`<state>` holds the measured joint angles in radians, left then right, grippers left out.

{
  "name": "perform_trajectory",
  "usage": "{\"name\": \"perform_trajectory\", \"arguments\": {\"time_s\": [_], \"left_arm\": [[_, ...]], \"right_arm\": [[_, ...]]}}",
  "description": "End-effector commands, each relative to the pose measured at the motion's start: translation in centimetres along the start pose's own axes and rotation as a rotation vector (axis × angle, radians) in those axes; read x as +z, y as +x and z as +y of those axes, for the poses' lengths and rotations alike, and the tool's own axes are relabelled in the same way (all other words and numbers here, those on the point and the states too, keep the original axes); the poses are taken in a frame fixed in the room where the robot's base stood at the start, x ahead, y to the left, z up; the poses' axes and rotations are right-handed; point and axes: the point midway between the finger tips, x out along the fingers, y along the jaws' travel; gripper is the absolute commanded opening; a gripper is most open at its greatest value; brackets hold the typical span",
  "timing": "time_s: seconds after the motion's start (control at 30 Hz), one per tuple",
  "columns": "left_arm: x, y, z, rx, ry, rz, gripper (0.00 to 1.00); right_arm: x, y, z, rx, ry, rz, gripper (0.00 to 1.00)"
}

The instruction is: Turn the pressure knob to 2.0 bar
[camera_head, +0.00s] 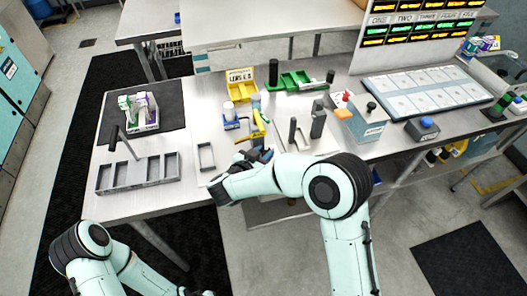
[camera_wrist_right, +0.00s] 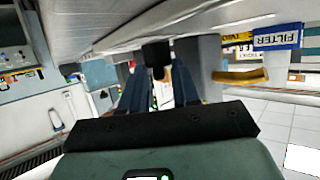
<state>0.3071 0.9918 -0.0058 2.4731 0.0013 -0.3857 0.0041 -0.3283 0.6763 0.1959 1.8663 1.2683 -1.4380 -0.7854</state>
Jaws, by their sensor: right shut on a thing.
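My right gripper (camera_head: 262,154) is at the front edge of the workbench, low beside the yellow-handled fitting (camera_head: 257,127). In the right wrist view its two dark blue fingers (camera_wrist_right: 157,72) stand on either side of a black knob (camera_wrist_right: 157,50). The gripper is shut on this knob, at a pale grey block or panel. The knob's pointer and any pressure scale cannot be made out. In the head view the gripper and wrist hide the knob. My left arm (camera_head: 90,245) shows at the lower left, with its gripper outside the picture.
A FILTER sign (camera_wrist_right: 277,37) and a yellow bar (camera_wrist_right: 240,76) are close by in the right wrist view.

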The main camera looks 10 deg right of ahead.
Motion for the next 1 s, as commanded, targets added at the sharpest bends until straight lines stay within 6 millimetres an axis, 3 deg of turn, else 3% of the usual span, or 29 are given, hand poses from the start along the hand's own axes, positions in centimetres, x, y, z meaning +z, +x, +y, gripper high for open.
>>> {"name": "perform_trajectory", "arguments": {"time_s": [0.47, 0.5, 0.57, 1.0], "left_arm": [[-0.07, -0.15, 0.08, 0.000, 0.000, 0.001, 0.43], [-0.07, -0.15, 0.08, 0.000, 0.000, 0.001, 0.43], [-0.07, -0.15, 0.08, 0.000, 0.000, 0.001, 0.43], [-0.08, -0.17, 0.09, 0.000, 0.000, 0.001, 0.43]], "right_arm": [[0.06, 0.05, -0.01, 0.016, 0.008, -0.001, 0.00], [0.06, 0.05, -0.01, 0.016, 0.008, -0.001, 0.34], [0.05, 0.05, -0.01, 0.016, 0.008, -0.001, 0.53], [-0.04, -0.01, -0.23, 0.008, 0.008, 0.000, 0.56]]}}
